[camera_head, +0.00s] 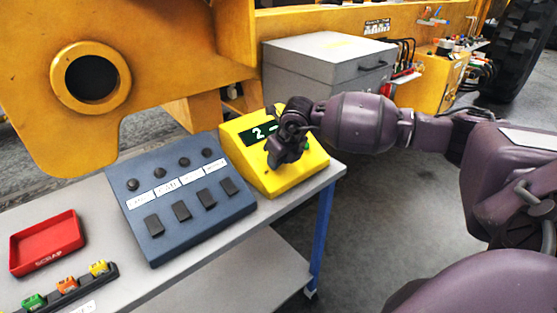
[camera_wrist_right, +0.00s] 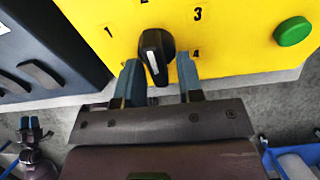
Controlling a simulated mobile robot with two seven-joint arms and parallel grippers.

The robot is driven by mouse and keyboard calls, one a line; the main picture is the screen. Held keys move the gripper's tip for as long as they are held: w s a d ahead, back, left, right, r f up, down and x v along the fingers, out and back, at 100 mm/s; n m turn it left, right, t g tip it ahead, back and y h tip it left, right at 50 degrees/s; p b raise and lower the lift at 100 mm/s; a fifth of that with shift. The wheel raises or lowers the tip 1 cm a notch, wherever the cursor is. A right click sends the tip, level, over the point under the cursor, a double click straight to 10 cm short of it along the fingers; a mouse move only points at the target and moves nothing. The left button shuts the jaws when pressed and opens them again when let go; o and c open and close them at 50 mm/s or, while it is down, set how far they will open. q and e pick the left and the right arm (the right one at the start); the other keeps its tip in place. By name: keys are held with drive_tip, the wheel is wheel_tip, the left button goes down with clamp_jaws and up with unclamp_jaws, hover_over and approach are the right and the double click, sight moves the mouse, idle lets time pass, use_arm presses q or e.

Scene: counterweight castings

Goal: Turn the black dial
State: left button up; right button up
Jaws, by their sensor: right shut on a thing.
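The black dial (camera_wrist_right: 153,50) sits on the yellow box (camera_head: 283,186), with printed numbers 1 to 4 around it. A white line runs along the dial, roughly upright in the wrist view. My right gripper (camera_wrist_right: 160,78) has one finger on each side of the dial and is shut on it. In the head view my right gripper (camera_head: 283,152) hides the dial. The box's display (camera_head: 260,133) shows a 2 and a dash, partly covered by the gripper. My left gripper (camera_wrist_right: 31,128) shows small at the lower left of the wrist view, its two fingers apart and empty.
A green button (camera_wrist_right: 293,31) is on the box, right of the dial. A blue-grey panel (camera_head: 180,209) with knobs and switches stands left of the box. A red scrap tray (camera_head: 47,242) and a rack of coloured blocks (camera_head: 68,285) lie further left on the table.

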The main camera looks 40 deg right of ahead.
idle(0.4)
drive_tip(key=o, duration=0.6)
drive_tip(key=shift+c, duration=0.2)
drive_tip(key=v, duration=1)
drive_tip(key=shift+s+r+p, duration=0.25)
drive_tip(key=shift+r+p, duration=0.05)
drive_tip(key=shift+r, duration=0.05)
